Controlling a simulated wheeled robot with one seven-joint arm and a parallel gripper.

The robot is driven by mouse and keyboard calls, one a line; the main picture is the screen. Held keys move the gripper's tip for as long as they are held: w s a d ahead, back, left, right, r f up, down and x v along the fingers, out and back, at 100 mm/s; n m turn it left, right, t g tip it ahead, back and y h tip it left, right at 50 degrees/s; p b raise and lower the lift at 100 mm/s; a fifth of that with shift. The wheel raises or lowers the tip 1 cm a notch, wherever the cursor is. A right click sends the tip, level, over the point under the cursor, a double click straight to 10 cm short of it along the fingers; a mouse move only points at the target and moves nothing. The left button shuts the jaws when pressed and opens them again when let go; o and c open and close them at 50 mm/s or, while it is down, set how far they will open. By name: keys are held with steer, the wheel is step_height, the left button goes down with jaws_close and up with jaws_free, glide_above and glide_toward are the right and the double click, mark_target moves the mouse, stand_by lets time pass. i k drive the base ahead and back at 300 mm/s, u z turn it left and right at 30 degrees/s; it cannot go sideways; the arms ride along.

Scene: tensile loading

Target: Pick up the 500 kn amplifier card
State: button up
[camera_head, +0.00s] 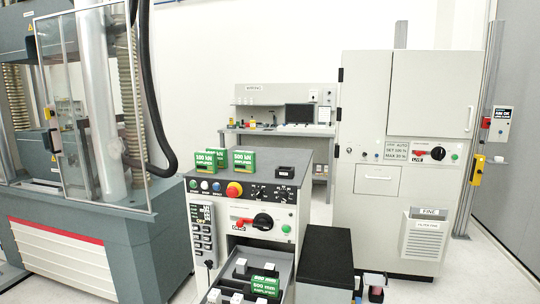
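Green amplifier cards stand upright on top of the grey console in the middle. The front left card (202,162) has a kN label whose number I cannot read surely. The right card (243,161) appears to read 500 kN. Another green card (221,153) stands partly hidden behind the left one. More green cards (264,285), with labels ending in mm, sit in the open drawer below. I cannot make out my gripper in this view, and nothing is seen touching the cards.
The console (260,208) carries knobs, a red button and a small black holder (285,171). A dark-topped block (325,255) stands to its right. A glass-guarded test machine (90,120) is at left, a tall cabinet (372,215) at right. A workbench (275,130) stands behind.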

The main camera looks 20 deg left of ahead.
mark_target(245, 161)
steer(key=z, duration=1.25)
steer(key=i, duration=2.7)
steer(key=u, duration=2.95)
steer(key=i, duration=0.1)
steer(key=u, duration=0.75)
